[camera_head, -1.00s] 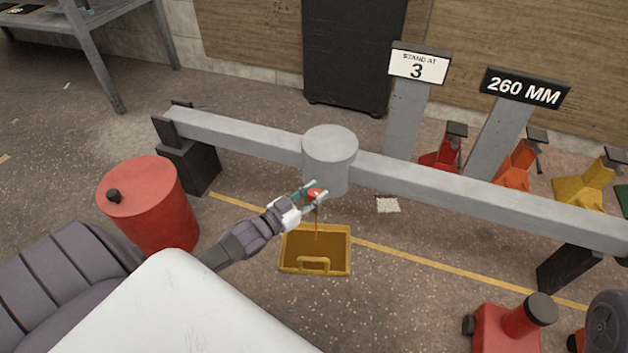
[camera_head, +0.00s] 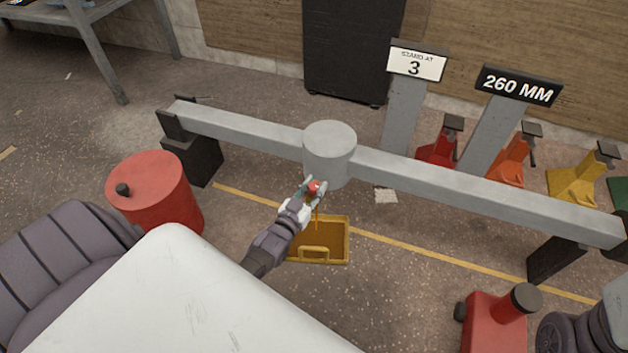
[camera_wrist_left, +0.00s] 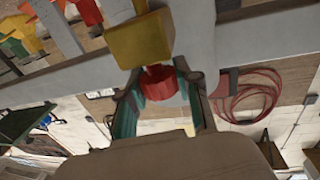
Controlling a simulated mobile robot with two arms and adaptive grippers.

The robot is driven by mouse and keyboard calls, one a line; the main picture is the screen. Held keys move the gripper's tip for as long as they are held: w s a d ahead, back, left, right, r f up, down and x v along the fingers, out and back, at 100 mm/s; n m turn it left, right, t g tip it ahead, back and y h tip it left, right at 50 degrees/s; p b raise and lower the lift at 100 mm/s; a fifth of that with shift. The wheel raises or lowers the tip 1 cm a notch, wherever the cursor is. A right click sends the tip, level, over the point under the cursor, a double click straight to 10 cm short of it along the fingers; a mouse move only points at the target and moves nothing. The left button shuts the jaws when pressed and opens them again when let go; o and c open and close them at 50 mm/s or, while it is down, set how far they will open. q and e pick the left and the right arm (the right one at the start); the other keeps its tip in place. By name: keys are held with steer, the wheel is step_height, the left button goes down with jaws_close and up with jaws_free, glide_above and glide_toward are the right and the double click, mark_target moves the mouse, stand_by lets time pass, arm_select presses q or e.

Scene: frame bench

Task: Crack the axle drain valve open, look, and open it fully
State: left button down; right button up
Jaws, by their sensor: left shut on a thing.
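The drain valve's red knob (camera_head: 314,187) sits low on the grey cylindrical housing (camera_head: 330,150) in the middle of the axle beam (camera_head: 420,178). My left gripper (camera_head: 313,188) is shut on the red knob. In the left wrist view the knob (camera_wrist_left: 158,84) lies between the teal fingers, beside a yellow valve body (camera_wrist_left: 140,40). A thin amber stream (camera_head: 317,216) falls below the knob towards the yellow drain tray (camera_head: 347,240) on the floor. My forearm hides the tray's left part. My right gripper is not in view.
A red drum (camera_head: 155,195) stands at the left, near my arm. Black supports (camera_head: 192,155) hold the beam's ends. A red jack-like object (camera_head: 497,320) is at lower right.

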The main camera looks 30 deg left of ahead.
arm_select(q)
steer(key=c, duration=1.1)
jaws_free()
steer(key=shift+o, duration=0.2)
steer(key=shift+s, duration=0.1)
steer(key=s+d, duration=0.1)
steer(key=s, duration=1.1)
steer(key=shift+w, duration=0.1)
